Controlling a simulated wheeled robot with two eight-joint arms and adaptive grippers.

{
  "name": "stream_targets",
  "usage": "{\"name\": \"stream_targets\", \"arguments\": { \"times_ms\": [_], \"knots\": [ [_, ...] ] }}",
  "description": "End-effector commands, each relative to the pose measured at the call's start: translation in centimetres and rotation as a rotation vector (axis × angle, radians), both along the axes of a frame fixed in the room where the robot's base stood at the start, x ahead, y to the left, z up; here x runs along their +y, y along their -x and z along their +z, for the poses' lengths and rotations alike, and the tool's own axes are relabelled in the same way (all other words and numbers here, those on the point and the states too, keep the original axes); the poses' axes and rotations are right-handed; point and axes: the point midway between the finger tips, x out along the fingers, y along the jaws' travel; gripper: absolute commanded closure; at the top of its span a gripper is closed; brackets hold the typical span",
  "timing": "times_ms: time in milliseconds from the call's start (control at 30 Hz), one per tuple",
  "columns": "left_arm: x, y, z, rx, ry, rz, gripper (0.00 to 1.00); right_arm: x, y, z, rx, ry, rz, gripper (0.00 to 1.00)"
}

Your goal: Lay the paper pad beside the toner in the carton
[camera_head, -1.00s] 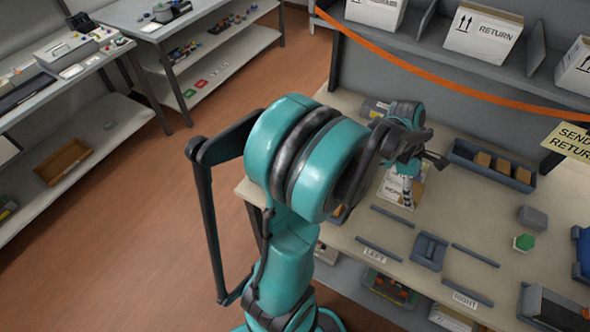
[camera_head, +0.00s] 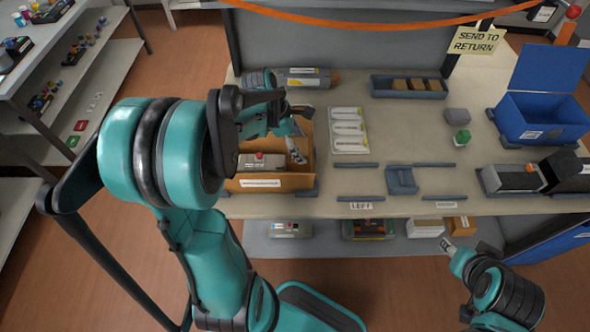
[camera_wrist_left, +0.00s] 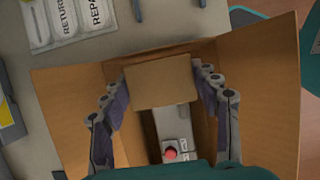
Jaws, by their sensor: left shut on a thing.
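The open brown carton (camera_head: 268,183) stands at the left front of the bench. It fills the left wrist view (camera_wrist_left: 270,95). The toner (camera_head: 262,163), grey with a red knob, lies inside; it shows partly in the wrist view (camera_wrist_left: 176,135). My left gripper (camera_wrist_left: 161,76) reaches into the carton mouth, its fingers on either side of the brown paper pad (camera_wrist_left: 162,88) and shut on it. The pad sits above the toner and covers part of it. My right gripper (camera_head: 447,244) is low in front of the bench, too small to read.
A label sheet (camera_head: 348,130) lies right of the carton. A blue-grey tray with brown blocks (camera_head: 408,86) stands behind, a blue bin (camera_head: 540,120) at right. A small blue-grey holder (camera_head: 401,180) and dark rails occupy the middle front.

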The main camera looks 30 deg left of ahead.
Motion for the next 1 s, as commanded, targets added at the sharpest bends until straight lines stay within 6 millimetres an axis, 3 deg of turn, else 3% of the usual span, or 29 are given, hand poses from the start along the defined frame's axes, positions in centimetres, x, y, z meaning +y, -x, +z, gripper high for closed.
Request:
{"name": "stream_targets", "arguments": {
  "times_ms": [33, 200, 467, 700, 1000],
  "knots": [
    [0.0, 0.0, -2.0, 0.000, 0.000, 0.000, 0.50, 0.0, 0.0, -1.0, 0.000, 0.000, 0.000, 0.60],
    [0.0, 0.0, -5.4, 0.000, 0.000, 0.000, 0.50, 0.0, 0.0, -2.2, 0.000, 0.000, 0.000, 0.60],
    [0.0, 0.0, -7.2, 0.000, 0.000, 0.000, 0.50, 0.0, 0.0, -2.7, 0.000, 0.000, 0.000, 0.60],
    [0.0, 0.0, -10.9, 0.000, 0.000, 0.000, 0.50, 0.0, 0.0, -4.2, 0.000, 0.000, 0.000, 0.60],
    [0.0, 0.0, -10.9, 0.000, 0.000, 0.000, 0.50, 0.0, 0.0, -4.2, 0.000, 0.000, 0.000, 0.60]
  ]
}}
